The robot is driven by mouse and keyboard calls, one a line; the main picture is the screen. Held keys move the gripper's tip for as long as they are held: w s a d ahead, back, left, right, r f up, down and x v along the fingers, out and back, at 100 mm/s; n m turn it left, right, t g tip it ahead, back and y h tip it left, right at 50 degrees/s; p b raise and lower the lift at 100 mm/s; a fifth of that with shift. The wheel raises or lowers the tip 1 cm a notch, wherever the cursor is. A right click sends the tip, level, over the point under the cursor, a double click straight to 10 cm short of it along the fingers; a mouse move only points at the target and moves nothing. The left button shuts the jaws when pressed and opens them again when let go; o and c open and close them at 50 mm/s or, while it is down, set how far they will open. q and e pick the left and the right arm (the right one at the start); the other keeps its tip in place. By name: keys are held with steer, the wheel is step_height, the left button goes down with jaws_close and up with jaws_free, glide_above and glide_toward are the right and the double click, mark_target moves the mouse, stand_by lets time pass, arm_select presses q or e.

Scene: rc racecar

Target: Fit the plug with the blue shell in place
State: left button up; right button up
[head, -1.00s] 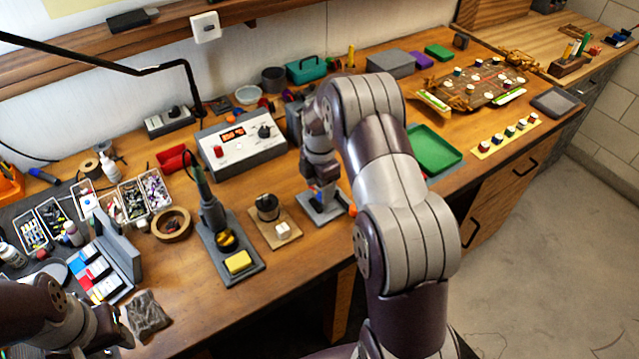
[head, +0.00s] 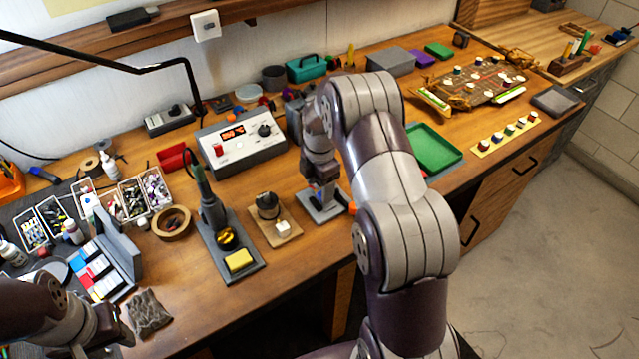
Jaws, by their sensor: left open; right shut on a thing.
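My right gripper (head: 322,186) points down over a small grey stand (head: 334,208) at the front middle of the bench. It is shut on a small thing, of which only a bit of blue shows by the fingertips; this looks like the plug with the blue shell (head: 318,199). The fingers and arm hide most of it, and I cannot tell whether it touches the stand. My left gripper (head: 122,330) is open at the lower left, beside a crumpled grey-brown cloth (head: 149,313), partly cut by the picture's edge.
A soldering iron stand (head: 241,261) with a yellow sponge and a small wooden block holder (head: 284,238) stand left of the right gripper. A control box (head: 240,142) is behind. A green tray (head: 434,150) and a strip of small coloured parts (head: 488,146) lie right.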

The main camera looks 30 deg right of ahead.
steer(key=shift+f, duration=0.15)
steer(key=shift+f, duration=0.45)
steer(key=o, duration=1.1)
steer(key=shift+w+f, duration=0.15)
steer(key=shift+s, duration=0.2)
steer(key=shift+c, duration=0.3)
